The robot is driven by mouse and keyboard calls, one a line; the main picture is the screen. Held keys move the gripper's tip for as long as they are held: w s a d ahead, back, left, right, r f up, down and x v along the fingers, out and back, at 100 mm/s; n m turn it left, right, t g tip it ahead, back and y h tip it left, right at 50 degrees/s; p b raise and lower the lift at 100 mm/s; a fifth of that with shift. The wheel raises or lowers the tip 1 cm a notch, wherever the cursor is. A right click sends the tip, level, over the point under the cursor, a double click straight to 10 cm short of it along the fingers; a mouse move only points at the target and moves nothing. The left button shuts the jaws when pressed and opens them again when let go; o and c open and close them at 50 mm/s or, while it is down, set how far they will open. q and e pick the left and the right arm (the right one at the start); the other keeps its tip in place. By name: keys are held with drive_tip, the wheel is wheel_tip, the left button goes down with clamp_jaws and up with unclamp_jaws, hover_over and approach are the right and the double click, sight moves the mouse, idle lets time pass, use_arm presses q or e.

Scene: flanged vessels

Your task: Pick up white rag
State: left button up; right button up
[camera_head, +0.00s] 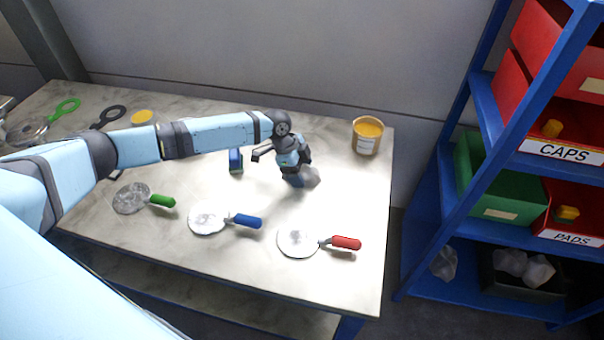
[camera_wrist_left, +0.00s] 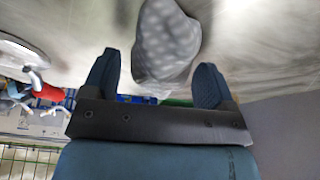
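The white rag (camera_head: 312,177) is a crumpled grey-white lump on the table, right of the middle. My left gripper (camera_head: 298,180) is low over the table at the rag and partly hides it. In the left wrist view the rag (camera_wrist_left: 167,42) lies ahead of and partly between the two blue fingers of the left gripper (camera_wrist_left: 157,78). The fingers are spread wide, with a gap visible on each side of the rag. My right gripper is not in view.
A yellow-topped tub (camera_head: 367,136) stands at the back right. A blue shelf rack (camera_head: 428,215) stands right of the table.

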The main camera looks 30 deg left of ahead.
use_arm(q)
drive_tip(key=c, duration=0.8)
drive_tip(key=shift+o, duration=0.2)
drive_tip(key=shift+r, duration=0.1)
wheel_tip(320, 180, up, 20)
drive_tip(key=b, duration=0.1)
drive_tip(key=shift+o, duration=1.1)
drive_tip(key=shift+c, duration=0.7)
drive_tip(key=shift+f, duration=0.2)
